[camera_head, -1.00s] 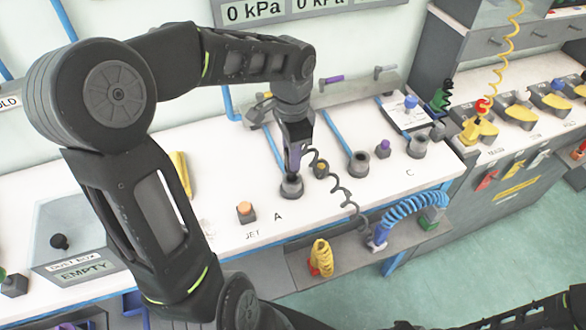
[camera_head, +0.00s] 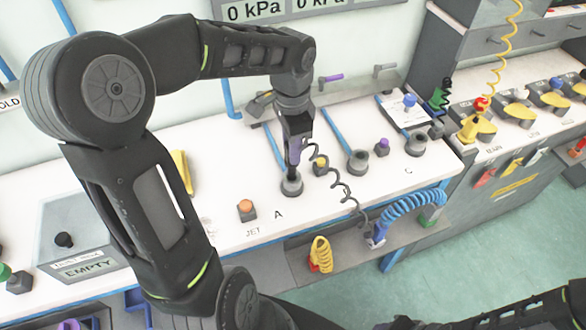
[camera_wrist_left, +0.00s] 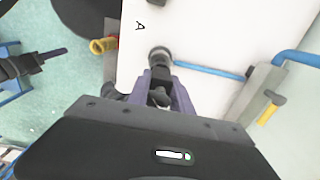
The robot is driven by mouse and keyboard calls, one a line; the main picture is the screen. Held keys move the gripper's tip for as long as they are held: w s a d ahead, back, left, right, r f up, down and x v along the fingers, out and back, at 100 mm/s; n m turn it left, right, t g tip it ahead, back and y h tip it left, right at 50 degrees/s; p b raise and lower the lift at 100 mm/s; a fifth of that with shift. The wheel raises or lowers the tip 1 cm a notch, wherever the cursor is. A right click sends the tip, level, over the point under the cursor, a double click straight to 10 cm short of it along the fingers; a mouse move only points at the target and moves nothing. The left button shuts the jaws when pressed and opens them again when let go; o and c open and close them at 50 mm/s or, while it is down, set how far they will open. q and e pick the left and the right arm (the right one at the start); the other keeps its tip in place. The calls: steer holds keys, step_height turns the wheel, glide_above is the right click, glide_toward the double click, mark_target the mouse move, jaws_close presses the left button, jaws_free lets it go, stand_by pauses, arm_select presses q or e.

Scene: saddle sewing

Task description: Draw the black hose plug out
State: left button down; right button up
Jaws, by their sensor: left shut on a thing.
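My left gripper (camera_head: 294,162) points down over the grey round socket (camera_head: 291,187) marked A, with its fingers shut on the black hose plug (camera_head: 292,174). The plug's dark lower end shows between the fingertips and the socket. In the left wrist view, the fingers (camera_wrist_left: 160,84) close around the black plug (camera_wrist_left: 159,71), in line with the socket (camera_wrist_left: 160,54). I cannot tell how much of the plug is inside the socket. A dark coiled hose (camera_head: 340,186) runs from beside the gripper towards the table's front edge. My right gripper is out of frame.
A jet block with an orange top (camera_head: 246,209) stands left of the socket. Further right are another grey socket (camera_head: 358,162), a purple-topped block (camera_head: 382,147) and a blue coiled hose (camera_head: 415,203). The white tabletop (camera_head: 330,215) is clear in front of the socket.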

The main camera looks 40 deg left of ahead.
arm_select(q)
steer(key=shift+r+p, duration=1.45)
steer(key=shift+r, duration=0.55)
